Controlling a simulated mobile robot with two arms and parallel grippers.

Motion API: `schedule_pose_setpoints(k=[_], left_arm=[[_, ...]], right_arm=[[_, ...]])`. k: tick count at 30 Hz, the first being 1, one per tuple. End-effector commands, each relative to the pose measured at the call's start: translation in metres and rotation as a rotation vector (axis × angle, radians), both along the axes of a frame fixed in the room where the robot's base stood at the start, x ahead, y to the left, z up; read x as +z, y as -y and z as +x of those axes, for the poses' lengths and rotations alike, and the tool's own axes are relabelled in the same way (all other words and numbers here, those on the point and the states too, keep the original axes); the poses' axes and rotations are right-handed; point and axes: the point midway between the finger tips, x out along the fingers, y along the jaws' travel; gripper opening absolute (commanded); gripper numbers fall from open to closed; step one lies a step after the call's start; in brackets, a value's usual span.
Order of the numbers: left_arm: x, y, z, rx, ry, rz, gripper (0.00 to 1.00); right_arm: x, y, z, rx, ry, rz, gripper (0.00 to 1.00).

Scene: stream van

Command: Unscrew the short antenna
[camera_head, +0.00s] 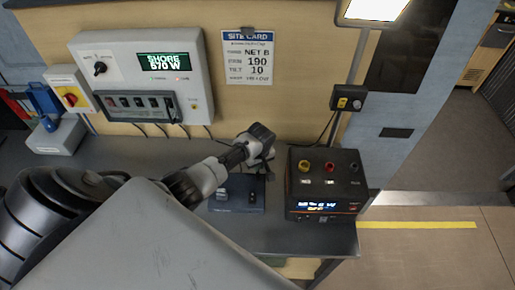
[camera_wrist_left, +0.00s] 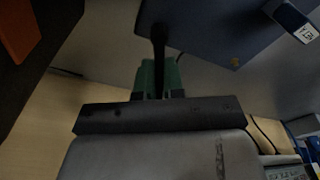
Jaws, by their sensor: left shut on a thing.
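In the left wrist view, the antenna is a thin black rod (camera_wrist_left: 159,42) that runs down from the edge of a dark blue box (camera_wrist_left: 215,28) to between my green fingertips. My left gripper (camera_wrist_left: 158,77) is shut on this rod. In the head view, my left gripper (camera_head: 262,148) is over the bench, behind the dark blue base unit (camera_head: 238,196). The wrist and gripper hide the antenna there, so I cannot see its lower end or thread. My right gripper is in neither view.
A black box with coloured terminals (camera_head: 325,185) stands close to the right of the gripper. A grey shore power panel (camera_head: 145,78) and a site card (camera_head: 249,57) are on the wall behind. A blue-handled device (camera_head: 55,135) sits at the left. Bare bench (camera_head: 330,237) shows at the front right.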

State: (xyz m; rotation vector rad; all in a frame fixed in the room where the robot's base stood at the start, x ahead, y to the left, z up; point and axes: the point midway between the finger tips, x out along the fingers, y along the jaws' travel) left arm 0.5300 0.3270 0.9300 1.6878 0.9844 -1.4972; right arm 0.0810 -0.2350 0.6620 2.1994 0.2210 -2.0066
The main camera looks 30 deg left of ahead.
Motion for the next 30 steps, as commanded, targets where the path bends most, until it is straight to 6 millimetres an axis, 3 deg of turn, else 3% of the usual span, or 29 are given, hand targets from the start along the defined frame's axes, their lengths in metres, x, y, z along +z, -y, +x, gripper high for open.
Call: schedule_pose_setpoints(k=[3, 11, 20, 27, 30], left_arm=[[-0.0002, -0.0002, -0.0003, 0.033, -0.001, 0.001, 0.0], [0.0001, -0.0006, -0.0013, 0.336, -0.002, 0.0, 0.0], [0.0001, -0.0008, -0.0014, 0.362, -0.001, 0.001, 0.0], [0.0005, -0.0004, -0.002, 0.655, -0.002, 0.0, 0.0], [0.0002, -0.0009, -0.0026, 0.7, -0.002, 0.002, 0.0]], right_arm=[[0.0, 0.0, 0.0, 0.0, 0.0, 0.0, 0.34], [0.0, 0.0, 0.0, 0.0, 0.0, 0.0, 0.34], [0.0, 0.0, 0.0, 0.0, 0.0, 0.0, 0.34], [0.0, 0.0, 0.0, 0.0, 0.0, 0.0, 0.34], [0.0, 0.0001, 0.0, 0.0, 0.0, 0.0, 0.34]])
